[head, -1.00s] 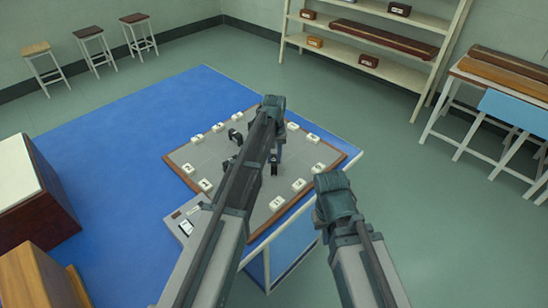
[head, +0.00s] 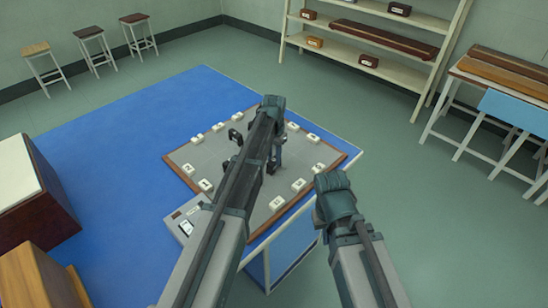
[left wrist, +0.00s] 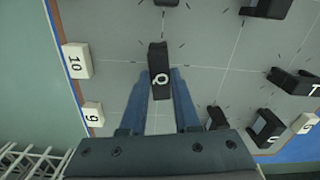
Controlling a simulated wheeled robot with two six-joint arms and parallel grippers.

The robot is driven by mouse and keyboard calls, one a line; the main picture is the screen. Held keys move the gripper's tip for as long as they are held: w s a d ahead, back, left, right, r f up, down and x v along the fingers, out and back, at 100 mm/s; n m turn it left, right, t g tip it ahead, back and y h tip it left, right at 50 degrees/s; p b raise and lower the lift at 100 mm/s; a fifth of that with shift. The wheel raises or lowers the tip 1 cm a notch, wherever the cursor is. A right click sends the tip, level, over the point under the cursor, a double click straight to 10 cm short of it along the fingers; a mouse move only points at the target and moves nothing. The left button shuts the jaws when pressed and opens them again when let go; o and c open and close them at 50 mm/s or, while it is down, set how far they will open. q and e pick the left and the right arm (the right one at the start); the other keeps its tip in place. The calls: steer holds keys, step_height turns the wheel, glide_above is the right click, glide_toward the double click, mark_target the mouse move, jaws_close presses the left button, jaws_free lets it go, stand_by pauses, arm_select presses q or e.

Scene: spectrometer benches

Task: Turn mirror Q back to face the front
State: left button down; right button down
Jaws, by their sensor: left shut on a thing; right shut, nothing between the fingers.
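Mirror Q (left wrist: 159,68) is a black block with a white ring-marked Q on top, in the middle of the left wrist view. Its long side runs nearly up and down there, slightly tilted. My left gripper (left wrist: 160,88) has its two blue fingers along both sides of mirror Q and is shut on it. In the head view my left gripper (head: 274,160) is over the grey board (head: 205,153), and the arm hides much of the board and mirror Q. My right gripper (head: 333,195) is shut and empty, beyond the board's right edge; its fingertips are hard to see.
Other black mirrors stand close by: one marked T (left wrist: 295,82), one at the lower right (left wrist: 264,128) and one at the top right (left wrist: 265,8). White number tiles, such as 10 (left wrist: 76,60) and 9 (left wrist: 92,114), line the board edge.

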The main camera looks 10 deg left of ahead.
mark_target(274, 160)
arm_select(q)
steer(key=shift+m, duration=0.9)
steer(key=c, duration=0.6)
jaws_free()
steer(key=shift+c, duration=0.2)
steer(key=shift+r, duration=0.15)
step_height(274, 160, up, 14)
steer(key=p, duration=1.4)
steer(key=shift+f, duration=0.2)
